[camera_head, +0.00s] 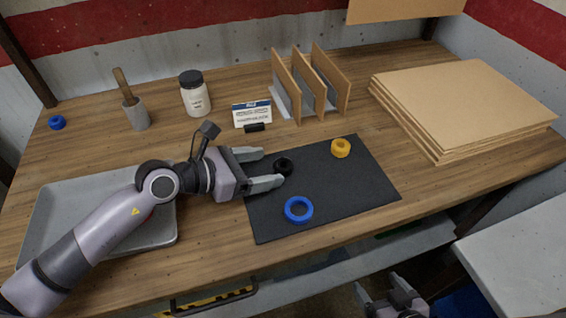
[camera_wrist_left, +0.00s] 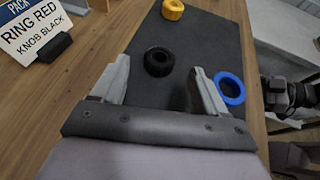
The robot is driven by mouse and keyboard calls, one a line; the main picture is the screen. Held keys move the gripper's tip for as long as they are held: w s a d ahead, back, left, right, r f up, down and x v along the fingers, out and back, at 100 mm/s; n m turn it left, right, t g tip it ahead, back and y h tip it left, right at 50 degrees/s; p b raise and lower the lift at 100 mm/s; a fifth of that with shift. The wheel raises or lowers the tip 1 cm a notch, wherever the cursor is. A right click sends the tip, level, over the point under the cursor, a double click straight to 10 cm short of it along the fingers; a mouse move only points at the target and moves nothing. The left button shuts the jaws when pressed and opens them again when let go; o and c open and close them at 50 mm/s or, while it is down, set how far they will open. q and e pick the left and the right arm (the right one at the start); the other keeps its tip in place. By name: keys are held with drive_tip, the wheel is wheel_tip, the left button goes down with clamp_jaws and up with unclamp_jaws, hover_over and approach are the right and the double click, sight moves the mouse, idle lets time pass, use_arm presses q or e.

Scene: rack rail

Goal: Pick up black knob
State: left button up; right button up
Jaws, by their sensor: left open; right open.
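The black knob (camera_head: 284,166) lies on the dark mat (camera_head: 340,190), near the mat's left part. My left gripper (camera_head: 267,169) is open, with its fingers pointing at the knob. In the left wrist view the knob (camera_wrist_left: 158,61) sits just beyond and between the two open fingertips of the gripper (camera_wrist_left: 157,77); I see no contact. My right gripper (camera_head: 395,290) is open and empty, low at the bottom edge of the head view, in front of the table.
A blue ring (camera_head: 299,209) and a yellow knob (camera_head: 341,148) lie on the mat. A sign (camera_head: 252,113) reading "ring red, knob black" in the wrist view, a jar (camera_head: 195,97) and dividers (camera_head: 311,85) stand behind. A grey tray (camera_head: 50,215) is left, stacked boards (camera_head: 460,100) right.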

sight(279, 166)
use_arm(q)
drive_tip(key=shift+x, duration=1.9)
drive_tip(key=shift+c, duration=0.4)
drive_tip(key=c, duration=1.1)
drive_tip(key=shift+r, duration=0.1)
